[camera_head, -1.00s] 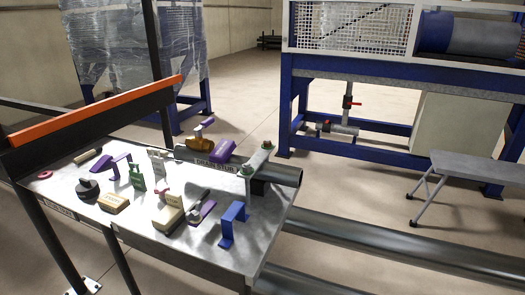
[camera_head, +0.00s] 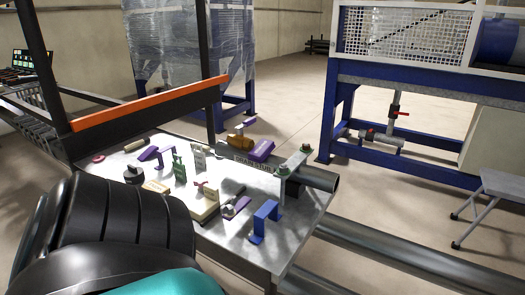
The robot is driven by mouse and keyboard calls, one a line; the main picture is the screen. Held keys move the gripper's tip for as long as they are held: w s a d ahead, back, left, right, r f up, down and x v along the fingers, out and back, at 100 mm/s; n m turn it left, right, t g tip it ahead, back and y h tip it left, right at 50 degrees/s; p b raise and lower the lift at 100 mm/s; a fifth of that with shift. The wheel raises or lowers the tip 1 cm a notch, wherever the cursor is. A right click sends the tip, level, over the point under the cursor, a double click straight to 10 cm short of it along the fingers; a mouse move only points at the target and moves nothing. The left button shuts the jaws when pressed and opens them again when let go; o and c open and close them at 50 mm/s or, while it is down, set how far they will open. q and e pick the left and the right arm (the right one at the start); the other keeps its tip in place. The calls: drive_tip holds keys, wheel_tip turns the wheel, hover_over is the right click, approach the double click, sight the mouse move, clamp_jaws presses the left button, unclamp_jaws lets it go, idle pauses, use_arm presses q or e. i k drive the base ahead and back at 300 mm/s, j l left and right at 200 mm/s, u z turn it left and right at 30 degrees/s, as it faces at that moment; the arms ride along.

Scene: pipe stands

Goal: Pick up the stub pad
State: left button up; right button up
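A grey pipe stub (camera_head: 318,178) lies across the back right of the metal table, with a dark label (camera_head: 253,163) too small to read surely. A purple block (camera_head: 261,150) sits on or just behind the stub, with an orange-brown piece (camera_head: 236,141) to its left. No readable label marks the stub pad, so I cannot tell which piece it is. Part of my own arm, black and ribbed with a teal section, fills the lower left and hides the table's near left part. Neither gripper is in view.
The table (camera_head: 262,250) also holds a blue bracket (camera_head: 265,221), a green piece (camera_head: 179,169), a tan block (camera_head: 204,206) and several small tools. A green-bolted clamp (camera_head: 292,165) stands at the stub. An orange-topped rail (camera_head: 150,104) edges the back left. Large pipes (camera_head: 400,253) lie right.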

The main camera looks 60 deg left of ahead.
sight(258, 153)
drive_tip(key=k+j+z, duration=0.35)
drive_tip(key=k+j, duration=0.75)
drive_tip(key=j, duration=0.2)
